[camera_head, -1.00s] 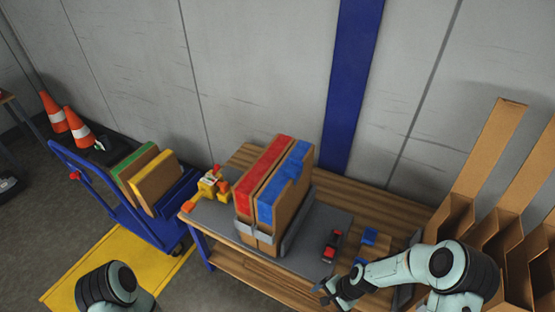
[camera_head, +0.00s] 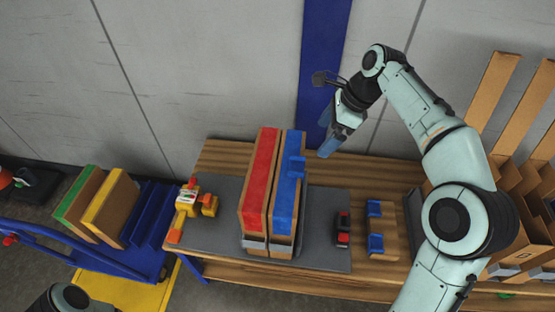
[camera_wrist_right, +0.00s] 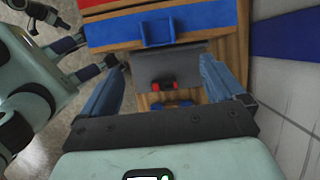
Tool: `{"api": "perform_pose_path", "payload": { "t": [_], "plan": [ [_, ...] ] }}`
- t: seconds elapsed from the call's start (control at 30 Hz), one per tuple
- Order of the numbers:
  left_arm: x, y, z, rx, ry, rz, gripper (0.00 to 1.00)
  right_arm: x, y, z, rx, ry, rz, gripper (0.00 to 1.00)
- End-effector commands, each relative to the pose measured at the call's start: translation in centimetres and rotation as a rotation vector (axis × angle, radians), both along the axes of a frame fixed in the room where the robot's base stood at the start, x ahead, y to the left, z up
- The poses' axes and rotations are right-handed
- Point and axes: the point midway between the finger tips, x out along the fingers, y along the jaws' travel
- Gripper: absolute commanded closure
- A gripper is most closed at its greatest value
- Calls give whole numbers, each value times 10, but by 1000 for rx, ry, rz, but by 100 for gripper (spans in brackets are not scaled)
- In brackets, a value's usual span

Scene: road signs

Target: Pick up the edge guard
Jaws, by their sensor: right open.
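A blue edge guard (camera_head: 297,167) sits on the top edge of the blue-striped carton (camera_head: 280,225). It also shows in the right wrist view (camera_wrist_right: 157,32). Two more blue pieces (camera_head: 375,208) (camera_head: 376,243) lie on the table right of the grey mat. My right gripper (camera_head: 327,139) is open and empty. It hangs in the air behind and right of the cartons, apart from every blue piece. Its two fingers (camera_wrist_right: 161,86) stand wide apart in the wrist view. Of my left arm only part shows at the lower left; its jaws cannot be made out.
A red-striped carton (camera_head: 258,185) stands against the blue-striped one on the grey mat (camera_head: 325,258). A yellow tool (camera_head: 188,198) and a red-and-black item (camera_head: 343,230) lie beside them. Open cardboard bins stand at right, a blue cart (camera_head: 110,258) at left. The wall is close behind.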

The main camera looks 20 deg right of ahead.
Motion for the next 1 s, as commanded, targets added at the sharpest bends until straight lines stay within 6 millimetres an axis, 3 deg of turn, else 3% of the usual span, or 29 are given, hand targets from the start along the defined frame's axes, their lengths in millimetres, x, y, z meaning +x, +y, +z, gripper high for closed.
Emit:
{"api": "perform_pose_path", "payload": {
  "t": [0.07, 0.17, 0.5, 0.77, 1.0],
  "plan": [
    [-1, 0, -1, 0, 1, 0, 100, -4, -1, 8, 1, 6, -21, 4],
    [-2, 0, -4, -1, 3, -1, 100, -5, 1, 3, 3, 12, -30, 4],
    [-9, 0, -21, -1, 11, 0, 100, 8, 21, -54, 3, 13, -28, 4],
    [-10, 0, -24, -1, 12, -1, 100, 13, 29, -71, 2, 11, -29, 4],
    [-12, 0, -30, -1, 14, -1, 100, 21, 44, -103, 3, 13, -27, 4]
  ]
}}
